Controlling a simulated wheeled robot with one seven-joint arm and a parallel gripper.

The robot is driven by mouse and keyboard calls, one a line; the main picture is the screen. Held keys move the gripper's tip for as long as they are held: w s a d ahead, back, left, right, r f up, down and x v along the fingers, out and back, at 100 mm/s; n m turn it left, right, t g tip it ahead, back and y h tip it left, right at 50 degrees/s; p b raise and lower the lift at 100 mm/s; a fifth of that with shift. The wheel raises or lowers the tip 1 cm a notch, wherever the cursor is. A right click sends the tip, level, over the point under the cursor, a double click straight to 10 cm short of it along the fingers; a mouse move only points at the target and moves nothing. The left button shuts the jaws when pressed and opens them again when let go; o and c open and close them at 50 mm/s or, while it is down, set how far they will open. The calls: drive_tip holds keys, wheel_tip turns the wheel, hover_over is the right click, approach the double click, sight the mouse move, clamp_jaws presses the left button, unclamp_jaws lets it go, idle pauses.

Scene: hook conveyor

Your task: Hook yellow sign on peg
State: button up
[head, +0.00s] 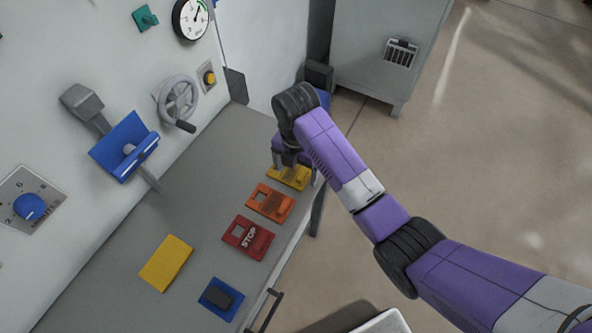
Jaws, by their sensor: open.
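The yellow sign (283,178) lies flat on the grey bench, at the far end of a row of coloured signs near the bench's right edge. My gripper (291,165) is open and points down right at the yellow sign, with the fingers over or around its upper part. The arm hides part of the sign, and I cannot tell whether the fingers touch it. I cannot clearly pick out the peg. A grey bar with a block end (83,101) is on the wall, with a blue angled plate (122,146) on it.
An orange sign (257,204) and a red STOP sign (237,238) lie beside the yellow sign. A blue piece with a black block (209,299) and a plain yellow block (166,263) are nearer. A handwheel (164,103) juts from the wall. The bench's middle (205,190) is clear.

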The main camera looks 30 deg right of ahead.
sight(297, 175)
wheel_tip(297, 175, up, 6)
drive_tip(key=shift+d+r+p, duration=0.1)
drive_tip(key=shift+r+p, duration=0.15)
drive_tip(key=shift+p, duration=0.1)
drive_tip(key=shift+r+p, duration=0.55)
drive_tip(key=shift+r, duration=0.15)
